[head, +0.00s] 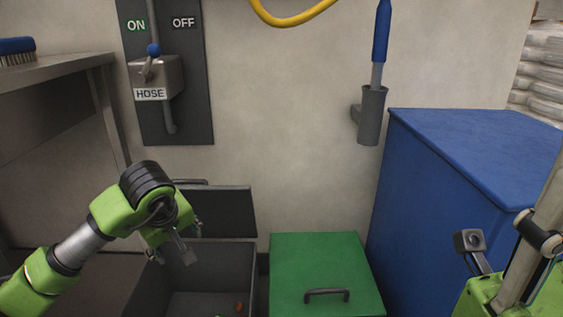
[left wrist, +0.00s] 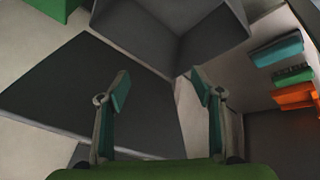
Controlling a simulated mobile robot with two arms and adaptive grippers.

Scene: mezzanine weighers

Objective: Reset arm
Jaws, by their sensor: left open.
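My left gripper (head: 180,250) is open and empty, above the left part of an open dark grey bin (head: 252,268) in the head view. In the left wrist view my left gripper (left wrist: 162,88) shows its two fingers spread, with nothing between them. The bin's raised dark lid (head: 228,211) stands behind the gripper, by the wall. A small orange bit (head: 239,307) lies in the bin. My right gripper does not show clearly in either view.
A closed green bin (head: 320,260) with a handle stands right of the grey bin. A blue cabinet (head: 440,190) is farther right. A metal table (head: 50,75) with a blue brush (head: 16,50) is at left. A hose lever panel (head: 165,110) and a holder (head: 372,115) are on the wall.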

